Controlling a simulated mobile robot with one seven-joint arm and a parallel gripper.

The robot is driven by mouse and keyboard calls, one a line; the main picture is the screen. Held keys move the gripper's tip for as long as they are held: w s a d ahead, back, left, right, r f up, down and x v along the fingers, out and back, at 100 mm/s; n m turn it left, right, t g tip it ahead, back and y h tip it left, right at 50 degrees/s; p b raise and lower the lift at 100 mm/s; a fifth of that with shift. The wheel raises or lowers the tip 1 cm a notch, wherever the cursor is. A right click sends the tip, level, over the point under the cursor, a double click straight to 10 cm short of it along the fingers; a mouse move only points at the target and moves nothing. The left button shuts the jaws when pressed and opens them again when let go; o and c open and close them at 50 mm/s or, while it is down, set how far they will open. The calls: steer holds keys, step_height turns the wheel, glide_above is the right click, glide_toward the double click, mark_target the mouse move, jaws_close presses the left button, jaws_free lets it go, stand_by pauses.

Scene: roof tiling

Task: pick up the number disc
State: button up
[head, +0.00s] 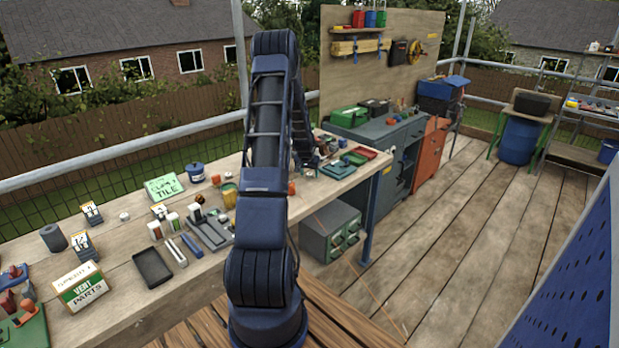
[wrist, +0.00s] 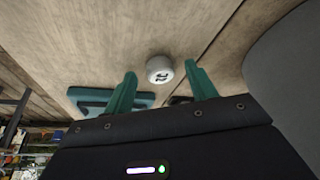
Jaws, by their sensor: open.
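The number disc (wrist: 160,70) is a small white round piece with dark marks on its top face. It lies on the wooden bench top in the wrist view. My gripper (wrist: 161,74) is open, with one green finger to the left of the disc and one to the right in that view. The disc shows in the gap by the fingertips, and neither finger appears to touch it. In the head view my gripper is near the bench's far right part, mostly hidden by my arm. I cannot make out the disc there.
A teal tray (wrist: 148,99) lies close by the left finger in the wrist view. The head view shows a teal tray (head: 338,170) and a red tray (head: 364,153) near the bench's right end. Tiles, boxes and tools crowd the bench's left part.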

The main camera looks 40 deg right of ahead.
mark_target(309, 175)
steer(key=shift+w+d+f, duration=0.1)
steer(key=shift+f, duration=0.1)
steer(key=c, duration=1)
steer(key=shift+c, duration=0.3)
steer(key=shift+r, duration=0.2)
step_height(309, 175, up, 20)
steer(key=shift+f, duration=0.15)
